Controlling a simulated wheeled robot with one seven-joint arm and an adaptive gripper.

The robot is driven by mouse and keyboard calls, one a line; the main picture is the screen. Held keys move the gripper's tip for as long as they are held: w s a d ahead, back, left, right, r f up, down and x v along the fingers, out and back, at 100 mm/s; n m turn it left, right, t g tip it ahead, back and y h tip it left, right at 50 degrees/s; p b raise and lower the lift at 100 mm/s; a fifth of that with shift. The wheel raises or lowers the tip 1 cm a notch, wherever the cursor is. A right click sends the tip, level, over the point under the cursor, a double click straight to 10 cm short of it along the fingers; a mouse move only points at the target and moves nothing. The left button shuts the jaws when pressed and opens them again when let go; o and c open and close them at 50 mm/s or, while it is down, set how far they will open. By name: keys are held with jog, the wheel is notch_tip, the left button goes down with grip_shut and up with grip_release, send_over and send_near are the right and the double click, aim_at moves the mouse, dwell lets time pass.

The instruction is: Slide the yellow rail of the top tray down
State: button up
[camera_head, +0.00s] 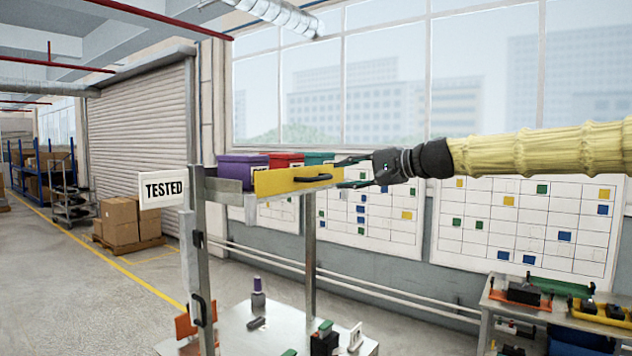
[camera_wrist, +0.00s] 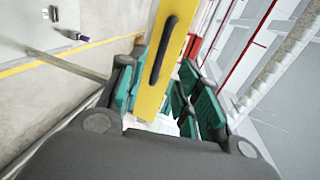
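The yellow rail (camera_head: 285,182) runs along the front of the top tray (camera_head: 230,198), with a dark handle (camera_head: 313,178) near its right end. It also shows in the wrist view as a yellow bar (camera_wrist: 158,85) with the black handle (camera_wrist: 172,45) on it. My gripper (camera_head: 339,174) is at the rail's right end, one finger above it and one below. In the wrist view, the green-padded fingers of my gripper (camera_wrist: 163,64) stand apart on either side of the rail. I cannot tell whether a pad touches it.
Purple (camera_head: 242,168), red (camera_head: 285,160) and green (camera_head: 319,158) bins stand behind the rail. A TESTED sign (camera_head: 163,189) hangs at the left by a metal post (camera_head: 205,265). A lower shelf (camera_head: 240,330) holds small items. A side bench (camera_head: 490,318) stands at the right.

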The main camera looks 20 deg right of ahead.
aim_at(321, 178)
jog(key=p+x, duration=0.1)
jog(key=x, duration=0.2)
jog(key=p+x, duration=0.1)
jog(key=x, duration=0.3)
jog(key=shift+w+d+f, duration=0.15)
jog(key=shift+w+d, duration=0.1)
jog(key=shift+w+a, duration=0.1)
jog(key=shift+a, duration=0.1)
jog(key=shift+p+x, duration=0.65)
jog(key=shift+x, duration=0.45)
jog(key=shift+s+r, duration=0.25)
jog(key=shift+s, duration=0.35)
jog(key=shift+s+r, duration=0.15)
jog(key=shift+s, duration=0.05)
jog(key=shift+c, duration=0.9)
jog(key=shift+w+a+f, duration=0.1)
jog(key=shift+w+f, duration=0.1)
jog(key=shift+w, duration=0.05)
grip_shut()
